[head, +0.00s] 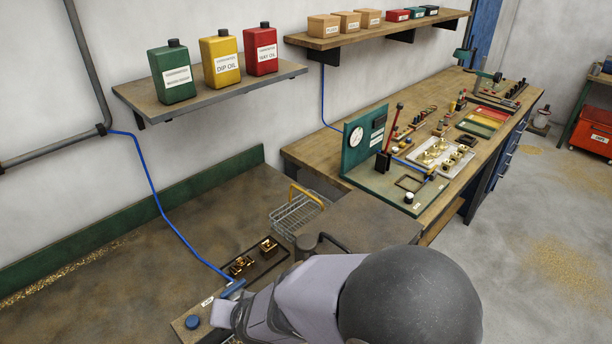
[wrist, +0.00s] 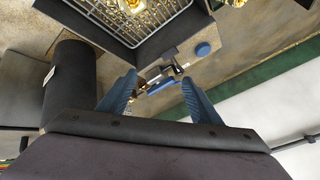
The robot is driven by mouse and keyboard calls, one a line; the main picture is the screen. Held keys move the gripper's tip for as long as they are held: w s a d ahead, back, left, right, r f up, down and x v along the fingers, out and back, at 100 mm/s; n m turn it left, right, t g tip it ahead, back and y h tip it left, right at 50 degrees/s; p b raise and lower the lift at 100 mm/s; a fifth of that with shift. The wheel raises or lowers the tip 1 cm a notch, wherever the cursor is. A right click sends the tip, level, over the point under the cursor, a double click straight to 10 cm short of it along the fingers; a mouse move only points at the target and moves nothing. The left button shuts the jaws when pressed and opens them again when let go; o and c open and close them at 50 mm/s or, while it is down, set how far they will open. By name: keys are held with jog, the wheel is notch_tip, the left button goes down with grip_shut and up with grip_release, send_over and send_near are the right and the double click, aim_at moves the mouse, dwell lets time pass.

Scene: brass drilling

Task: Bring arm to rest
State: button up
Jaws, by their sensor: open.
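My arm reaches in from the bottom of the head view and hides my gripper there. In the wrist view my gripper (wrist: 158,77) is open, its two blue fingers wide apart with clear space between the tips. Behind the gap lies a blue and dark fitting (wrist: 160,82), seemingly apart from the fingers. In the head view a blue-ended tool (head: 232,288) at the end of a blue hose lies beside my arm.
A dark tray (head: 277,262) with brass parts lies close to my arm. A wire basket (head: 297,215) stands behind it. A blue round button (head: 193,322) sits at the front; it also shows in the wrist view (wrist: 203,49). A gauge stand (head: 362,142) is on the wooden bench.

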jog(key=s+d+r+g+h+p, duration=0.1)
jog(key=s+d+g, duration=0.1)
jog(key=d, duration=0.8)
jog(key=s+d+r+g+h+p, duration=0.1)
jog(key=s+d, duration=0.4)
jog(key=d, duration=0.5)
jog(key=s+d+r+g+h+p, duration=0.2)
jog(key=s+d+r+g, duration=0.1)
jog(key=d, duration=0.6)
jog(key=shift+s+d+r, duration=0.25)
jog(key=shift+s+d, duration=0.1)
jog(key=shift+d, duration=0.05)
